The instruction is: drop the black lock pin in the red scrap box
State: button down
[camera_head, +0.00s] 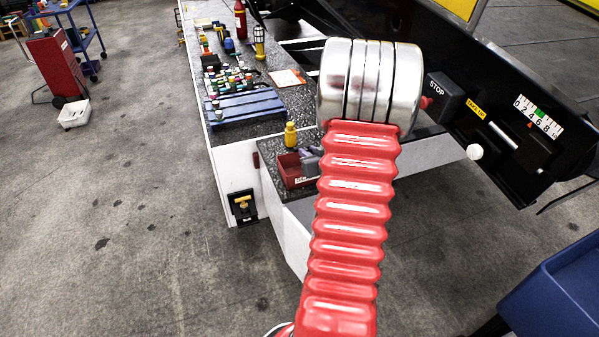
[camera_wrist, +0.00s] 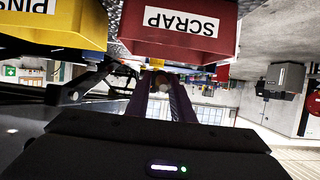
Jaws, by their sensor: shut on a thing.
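In the upside-down wrist view the red scrap box (camera_wrist: 185,46) is at the top centre, with a white SCRAP label. My gripper (camera_wrist: 161,91) points towards the area below the box in the picture and is shut on a small dark thing, which looks like the black lock pin (camera_wrist: 160,80); its shape is mostly hidden by the fingers. They look apart from the box. In the head view the red box (camera_head: 291,173) sits on the low grey bench, left of my red ribbed arm. The arm hides my gripper there.
A yellow PINS box (camera_wrist: 60,24) is beside the scrap box in the wrist view. In the head view a yellow bottle (camera_head: 290,135) stands behind the red box. A blue rack (camera_head: 246,107) is farther back. The black loader side with a STOP button (camera_head: 445,97) is at right.

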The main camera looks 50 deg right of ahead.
jog(key=shift+f, duration=1.55)
jog(key=c, duration=1.5)
grip_release()
jog(key=shift+o, duration=0.2)
jog(key=v, duration=1.3)
jog(key=shift+s, duration=0.35)
jog(key=shift+a+r, duration=0.15)
